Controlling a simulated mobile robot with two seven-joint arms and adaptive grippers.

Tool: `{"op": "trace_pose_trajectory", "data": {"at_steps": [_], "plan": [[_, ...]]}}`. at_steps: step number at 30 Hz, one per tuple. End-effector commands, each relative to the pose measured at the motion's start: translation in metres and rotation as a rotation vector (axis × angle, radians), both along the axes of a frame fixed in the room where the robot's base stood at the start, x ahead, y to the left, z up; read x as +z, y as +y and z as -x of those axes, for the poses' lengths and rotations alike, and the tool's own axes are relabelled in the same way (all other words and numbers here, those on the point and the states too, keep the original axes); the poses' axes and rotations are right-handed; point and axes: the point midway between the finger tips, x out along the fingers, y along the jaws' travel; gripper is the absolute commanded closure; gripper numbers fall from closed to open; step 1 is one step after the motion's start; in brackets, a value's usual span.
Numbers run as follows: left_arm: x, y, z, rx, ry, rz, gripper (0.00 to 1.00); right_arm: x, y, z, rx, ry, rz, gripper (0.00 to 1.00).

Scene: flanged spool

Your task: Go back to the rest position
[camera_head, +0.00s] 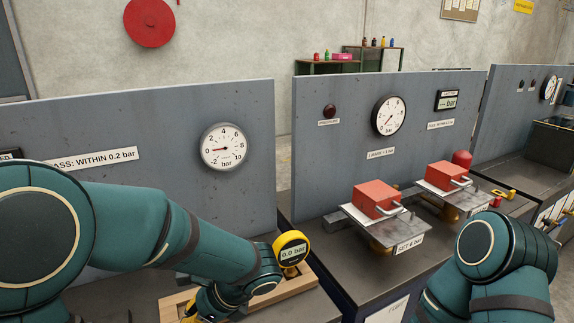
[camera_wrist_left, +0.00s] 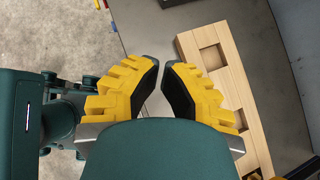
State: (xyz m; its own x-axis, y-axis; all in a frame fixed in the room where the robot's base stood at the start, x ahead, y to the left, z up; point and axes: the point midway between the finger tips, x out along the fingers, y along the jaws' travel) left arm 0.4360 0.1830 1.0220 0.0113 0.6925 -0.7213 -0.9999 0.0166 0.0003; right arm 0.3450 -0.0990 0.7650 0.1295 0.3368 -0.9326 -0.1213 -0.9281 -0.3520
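My left gripper (camera_wrist_left: 161,66) is open and empty in the left wrist view, with yellow fingers and dark pads; a gap runs between the pads, narrow at the tips. It is beside a pale wooden block (camera_wrist_left: 222,62) with square pockets, apart from it in the picture. In the head view my left arm comes in from the left, and only a bit of yellow finger shows at the bottom edge. My right arm shows at lower right; its gripper is out of view.
A yellow digital gauge (camera_head: 290,250) reading 0.0 bar stands at the wooden block (camera_head: 308,279), close beside my left forearm. Grey panels with dial gauges (camera_head: 225,147) stand behind. Two red blocks (camera_head: 376,199) (camera_head: 447,176) with handles rest on plates between my arms.

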Motion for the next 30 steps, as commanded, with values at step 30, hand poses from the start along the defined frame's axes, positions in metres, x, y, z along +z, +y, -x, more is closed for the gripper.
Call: {"op": "trace_pose_trajectory", "data": {"at_steps": [30], "plan": [[-0.255, -0.086, 0.093, 1.690, -0.423, 0.934, 1.00, 0.000, 0.000, 0.000, 0.000, 0.000, 0.000, 0.53]]}}
